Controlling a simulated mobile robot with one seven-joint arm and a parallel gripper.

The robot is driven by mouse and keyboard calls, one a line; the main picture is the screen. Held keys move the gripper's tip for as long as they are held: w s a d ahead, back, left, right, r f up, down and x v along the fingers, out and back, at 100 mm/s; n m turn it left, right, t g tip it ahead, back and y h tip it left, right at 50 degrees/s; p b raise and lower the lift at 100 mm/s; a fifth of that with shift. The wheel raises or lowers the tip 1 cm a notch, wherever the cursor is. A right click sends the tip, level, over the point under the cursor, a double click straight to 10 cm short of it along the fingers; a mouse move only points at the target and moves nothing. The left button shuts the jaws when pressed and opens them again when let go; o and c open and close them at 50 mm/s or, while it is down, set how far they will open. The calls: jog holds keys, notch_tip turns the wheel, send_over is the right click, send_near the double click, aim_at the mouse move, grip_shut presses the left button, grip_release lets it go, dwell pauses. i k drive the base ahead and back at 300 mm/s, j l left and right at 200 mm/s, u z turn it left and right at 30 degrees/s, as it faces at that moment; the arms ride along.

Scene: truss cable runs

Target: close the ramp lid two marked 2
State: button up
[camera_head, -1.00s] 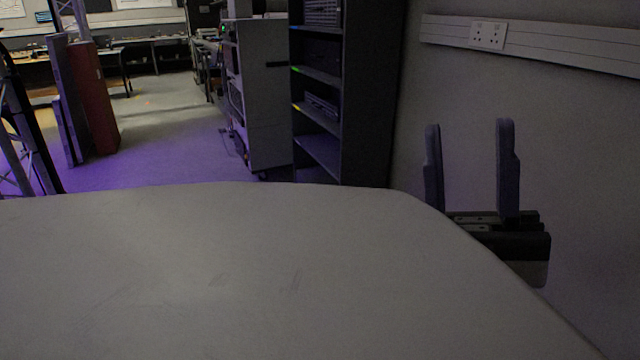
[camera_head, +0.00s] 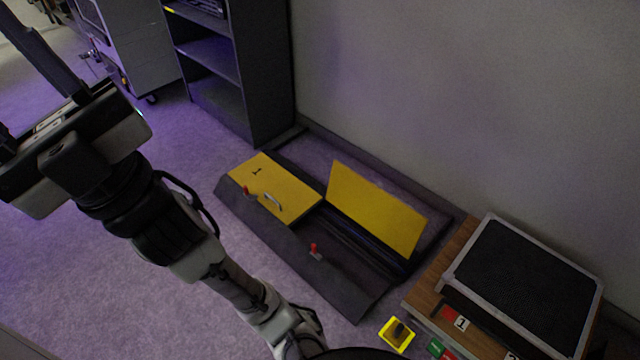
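A dark cable ramp (camera_head: 300,255) lies on the floor against the wall. Its yellow lid at left, lid one (camera_head: 290,190), is marked 1, lies shut and has a pale handle. The other yellow lid (camera_head: 375,208), taken as lid two, stands raised and tilted back towards the wall; no number shows on it. The channel (camera_head: 352,242) below it is open, with dark cables in it.
A dark shelf (camera_head: 238,95) stands behind the ramp's left end. A wooden unit (camera_head: 425,293) with a black mesh-topped case (camera_head: 525,285) stands close to its right end. A yellow tray (camera_head: 397,334) is near the bottom edge. Floor left of the ramp is free.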

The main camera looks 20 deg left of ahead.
aim_at(393, 221)
jog(key=u, duration=0.7)
jog(key=i+j+z, duration=0.35)
jog(key=i+z, duration=0.15)
jog(key=i+j+z, duration=0.45)
jog(key=j, duration=0.1)
